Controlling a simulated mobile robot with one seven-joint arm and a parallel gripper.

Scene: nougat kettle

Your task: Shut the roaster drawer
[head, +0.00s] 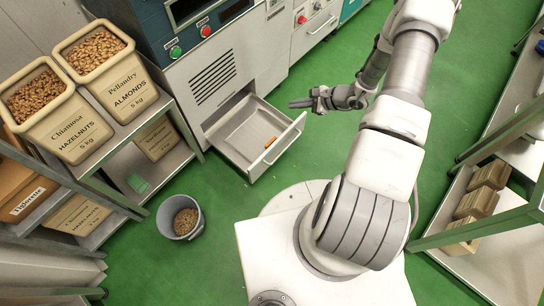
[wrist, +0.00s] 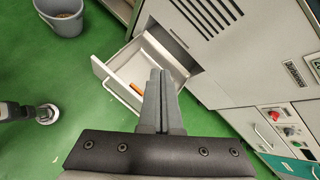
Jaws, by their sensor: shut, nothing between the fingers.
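The roaster drawer (head: 256,138) is pulled out from the lower front of the grey roaster (head: 213,79). It is an open grey tray with an orange-brown stick (head: 270,142) lying in it. In the wrist view the drawer (wrist: 121,90) shows beyond my fingers, which hide part of it. My gripper (head: 292,103) is shut and empty, to the right of the drawer in the head view, with the fingers pointing left toward its front corner. In the wrist view my gripper (wrist: 158,75) shows its fingers together. I cannot tell whether they touch the drawer.
A grey bucket (head: 168,211) with brown contents stands on the green floor left of the drawer. A shelf with hazelnut (head: 62,137) and almond (head: 117,92) bins is at the left. Another shelf (head: 470,258) is at the right. The floor in front of the drawer is clear.

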